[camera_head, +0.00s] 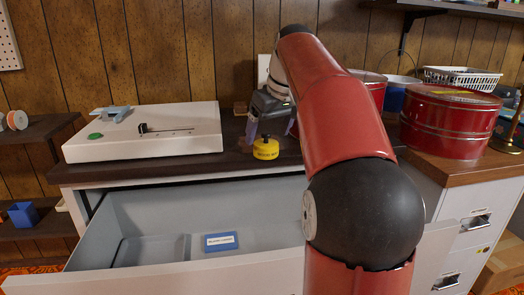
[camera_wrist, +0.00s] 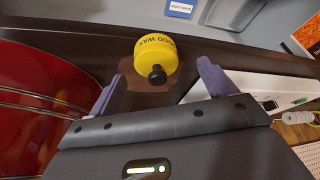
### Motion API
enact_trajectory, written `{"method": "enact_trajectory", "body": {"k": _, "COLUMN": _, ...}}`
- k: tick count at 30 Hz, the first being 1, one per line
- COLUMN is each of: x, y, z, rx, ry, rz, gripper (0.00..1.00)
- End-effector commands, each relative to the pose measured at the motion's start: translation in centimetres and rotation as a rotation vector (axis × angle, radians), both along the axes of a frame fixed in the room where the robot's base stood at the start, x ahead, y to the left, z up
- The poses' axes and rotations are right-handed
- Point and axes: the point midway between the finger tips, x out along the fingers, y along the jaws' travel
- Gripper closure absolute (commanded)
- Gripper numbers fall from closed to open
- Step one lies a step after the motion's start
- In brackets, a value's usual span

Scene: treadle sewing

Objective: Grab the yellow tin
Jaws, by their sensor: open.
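The small yellow tin (camera_head: 266,149) stands on the dark countertop, near its front edge, above the open drawer. It has dark lettering on its side and a black knob on top. In the wrist view the yellow tin (camera_wrist: 156,58) lies ahead of and between the two purple fingers, its knob toward me. My gripper (camera_wrist: 160,82) is open and empty, with a finger on each side and the tin slightly beyond the tips. In the head view my gripper (camera_head: 258,138) is just behind and above the tin; my red arm hides part of the counter to its right.
A white flat device (camera_head: 150,132) sits left on the countertop (camera_head: 190,164). A large red round tin (camera_head: 452,120) stands at right, with a white basket (camera_head: 462,78) behind. Another red tin (camera_wrist: 45,115) is close beside my gripper. The open drawer (camera_head: 150,220) holds a blue labelled box (camera_head: 221,241).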

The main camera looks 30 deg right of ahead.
Motion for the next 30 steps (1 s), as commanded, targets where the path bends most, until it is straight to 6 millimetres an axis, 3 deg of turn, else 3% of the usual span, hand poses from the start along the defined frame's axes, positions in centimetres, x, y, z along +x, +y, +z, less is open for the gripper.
{"method": "enact_trajectory", "body": {"k": 9, "x": 2.0, "y": -0.2, "z": -4.0, "rx": 0.0, "ry": 0.002, "rz": -0.001, "gripper": 0.17}}
{"method": "enact_trajectory", "body": {"k": 16, "x": 2.2, "y": -0.2, "z": -4.1, "rx": -0.001, "ry": 0.0, "rz": -0.001, "gripper": 0.17}}
{"method": "enact_trajectory", "body": {"k": 28, "x": 2.2, "y": -0.2, "z": -4.1, "rx": -0.001, "ry": 0.0, "rz": -0.001, "gripper": 0.68}}
{"method": "enact_trajectory", "body": {"k": 30, "x": 2.2, "y": -0.2, "z": -4.0, "rx": 0.0, "ry": -0.001, "rz": -0.001, "gripper": 0.68}}
